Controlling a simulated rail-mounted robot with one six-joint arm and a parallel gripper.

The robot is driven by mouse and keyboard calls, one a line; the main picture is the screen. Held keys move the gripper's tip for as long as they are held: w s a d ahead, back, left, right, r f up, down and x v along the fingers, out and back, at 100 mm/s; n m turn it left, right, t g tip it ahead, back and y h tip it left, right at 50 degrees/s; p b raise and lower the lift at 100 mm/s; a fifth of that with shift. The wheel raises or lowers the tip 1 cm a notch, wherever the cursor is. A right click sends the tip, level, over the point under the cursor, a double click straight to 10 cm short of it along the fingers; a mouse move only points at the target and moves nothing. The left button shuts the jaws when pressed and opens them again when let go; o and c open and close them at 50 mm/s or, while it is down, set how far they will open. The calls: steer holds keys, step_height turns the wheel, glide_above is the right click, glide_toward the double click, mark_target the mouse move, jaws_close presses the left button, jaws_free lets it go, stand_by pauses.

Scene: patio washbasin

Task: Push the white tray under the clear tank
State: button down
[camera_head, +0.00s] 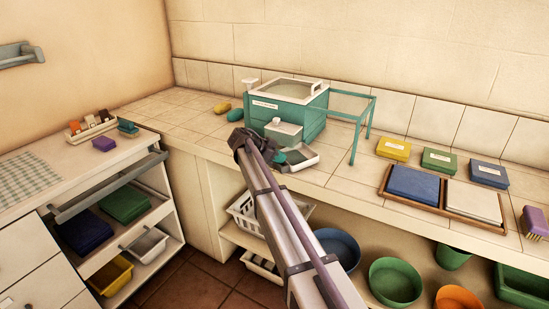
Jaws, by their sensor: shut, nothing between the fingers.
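A shallow white tray (303,160) lies on the tiled counter near its front edge, in front of a teal tank unit (296,118) with a pale, see-through-looking top panel (290,89). The tray's left part is hidden behind my gripper, and a teal piece (292,156) shows at its left side. The tray appears outside the unit's front; I cannot tell whether its back edge reaches under it. My gripper (246,143) is shut and empty, to the left of the tray and in front of the unit. Its fingertips are not clearly visible, and contact with the tray cannot be told.
An open teal frame (353,119) stands to the right. Labelled boxes and a wooden tray (458,213) occupy the right counter. Tiles between frame and wooden tray are clear.

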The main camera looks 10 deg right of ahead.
steer(key=shift+d, duration=0.15)
steer(key=shift+r+p, duration=0.9)
steer(key=shift+p, duration=0.05)
steer(key=s+a+f+n+y, duration=0.1)
steer(key=s+a+n, duration=0.15)
steer(key=a, duration=0.35)
steer(key=s+a+n+y, duration=0.1)
steer(key=s+a+n, duration=0.15)
steer(key=a, duration=0.35)
steer(key=s+d+n+y+p, duration=0.2)
steer(key=s+n+y, duration=0.1)
steer(key=s, duration=0.8)
steer(key=s+d+n+g+y+p, duration=0.1)
steer(key=s+d+n+y+p, duration=0.2)
steer(key=s, duration=0.9)
steer(key=s+d+r+n+y+p, duration=0.1)
steer(key=s+n, duration=0.4)
steer(key=s, duration=0.6)
steer(key=shift+s+d+n+y+p, duration=0.35)
steer(key=shift+d+y+p, duration=0.4)
steer(key=shift+y, duration=0.35)
